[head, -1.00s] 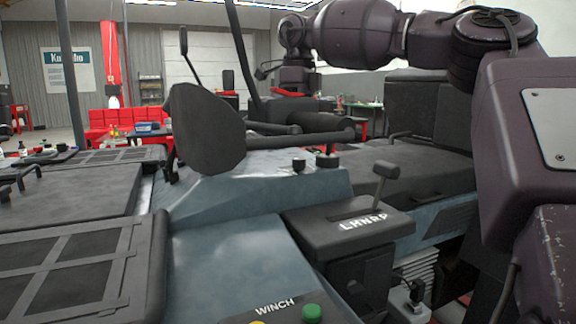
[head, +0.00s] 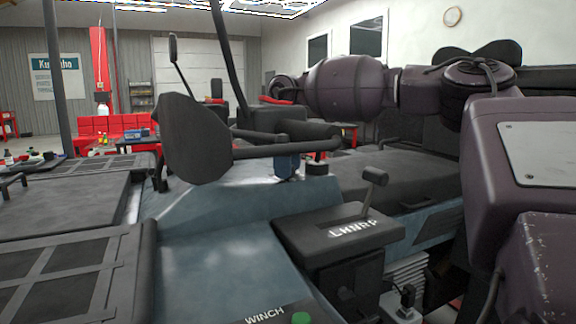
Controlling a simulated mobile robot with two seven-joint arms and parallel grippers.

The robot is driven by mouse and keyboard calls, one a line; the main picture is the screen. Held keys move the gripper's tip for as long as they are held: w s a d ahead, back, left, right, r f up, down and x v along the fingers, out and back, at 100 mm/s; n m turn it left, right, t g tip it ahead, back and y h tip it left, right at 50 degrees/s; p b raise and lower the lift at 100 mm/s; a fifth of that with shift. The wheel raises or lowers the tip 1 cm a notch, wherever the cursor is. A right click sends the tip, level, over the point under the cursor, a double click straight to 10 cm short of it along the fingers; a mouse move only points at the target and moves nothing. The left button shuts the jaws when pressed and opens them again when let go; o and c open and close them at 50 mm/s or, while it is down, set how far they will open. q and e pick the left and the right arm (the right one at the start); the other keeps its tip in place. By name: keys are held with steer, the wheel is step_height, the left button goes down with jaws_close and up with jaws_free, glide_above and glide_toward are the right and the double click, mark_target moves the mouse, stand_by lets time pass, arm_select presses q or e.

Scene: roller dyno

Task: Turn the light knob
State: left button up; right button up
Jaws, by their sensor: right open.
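Two small dark knobs sit on the blue-grey dash panel beyond the shifter. The right-hand knob (head: 317,167) stands in plain view; which one is the light knob I cannot tell. My right arm reaches in from the right over the vehicle. What appears to be the tip of my right gripper (head: 287,166), bluish and small, is down at the left-hand knob, which it hides. The gripper is open; whether it touches the knob is not clear. Dark bars partly cover the gripper. My left gripper is not in view.
A shifter lever (head: 372,190) on its lettered black housing (head: 338,236) stands nearer. A green button (head: 301,319) is at the bottom edge.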

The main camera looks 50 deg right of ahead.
steer(key=c, duration=0.9)
steer(key=shift+n, duration=0.3)
steer(key=n, duration=0.3)
steer(key=shift+n, duration=2.6)
